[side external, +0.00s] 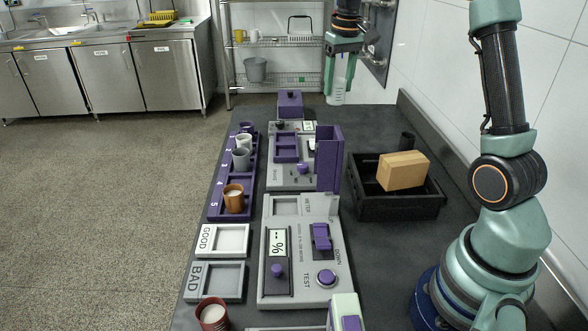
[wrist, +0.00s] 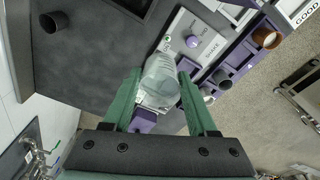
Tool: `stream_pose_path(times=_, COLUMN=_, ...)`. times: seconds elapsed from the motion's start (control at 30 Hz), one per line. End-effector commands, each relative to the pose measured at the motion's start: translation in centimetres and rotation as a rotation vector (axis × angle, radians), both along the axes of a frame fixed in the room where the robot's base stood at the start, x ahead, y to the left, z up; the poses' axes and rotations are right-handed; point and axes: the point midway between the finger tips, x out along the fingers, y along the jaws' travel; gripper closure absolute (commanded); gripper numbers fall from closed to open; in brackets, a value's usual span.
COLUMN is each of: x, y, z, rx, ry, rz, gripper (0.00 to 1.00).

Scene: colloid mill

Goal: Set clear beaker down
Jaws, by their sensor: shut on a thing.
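The clear beaker (wrist: 161,82) is between the two green fingers of my gripper (wrist: 158,98) in the wrist view. In the side external view my gripper (side external: 340,80) is at the top, above the far end of the dark bench, with the clear beaker (side external: 336,92) low between its fingers. The gripper is shut on the beaker. The beaker looks pale and see-through and hangs about upright. It appears to be above the bench top, apart from it. Its contents cannot be told.
The dark bench (side external: 375,125) holds a purple numbered rack (side external: 219,202) with several cups, grey machines (side external: 305,262), GOOD (side external: 232,240) and BAD (side external: 229,283) trays, and a black crate (side external: 400,207) with a cardboard box (side external: 402,170). A tall purple panel (side external: 329,158) stands near the middle.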

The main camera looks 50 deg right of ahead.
Motion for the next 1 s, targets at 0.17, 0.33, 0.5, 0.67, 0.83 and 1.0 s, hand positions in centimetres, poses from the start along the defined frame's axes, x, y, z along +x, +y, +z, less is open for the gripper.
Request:
stream_pose_path(times=0.17, x=-0.2, y=-4.2, z=-1.4, rx=-0.008, ry=0.002, rz=-0.012, gripper=0.98)
stream_pose_path(times=0.33, x=-0.3, y=-5.2, z=-2.8, rx=-0.009, ry=0.003, rz=-0.011, gripper=0.98)
stream_pose_path(times=0.5, x=-0.4, y=-5.1, z=-6.6, rx=-0.007, ry=0.007, rz=-0.01, gripper=0.98)
stream_pose_path(times=0.67, x=-0.4, y=-5.1, z=-10.6, rx=-0.007, ry=0.007, rz=-0.01, gripper=0.98)
stream_pose_path(times=0.83, x=-0.4, y=-5.1, z=-14.5, rx=-0.007, ry=0.006, rz=-0.01, gripper=0.98)
stream_pose_path(times=1.0, x=-0.3, y=-5.1, z=-16.9, rx=-0.008, ry=0.003, rz=-0.01, gripper=0.98)
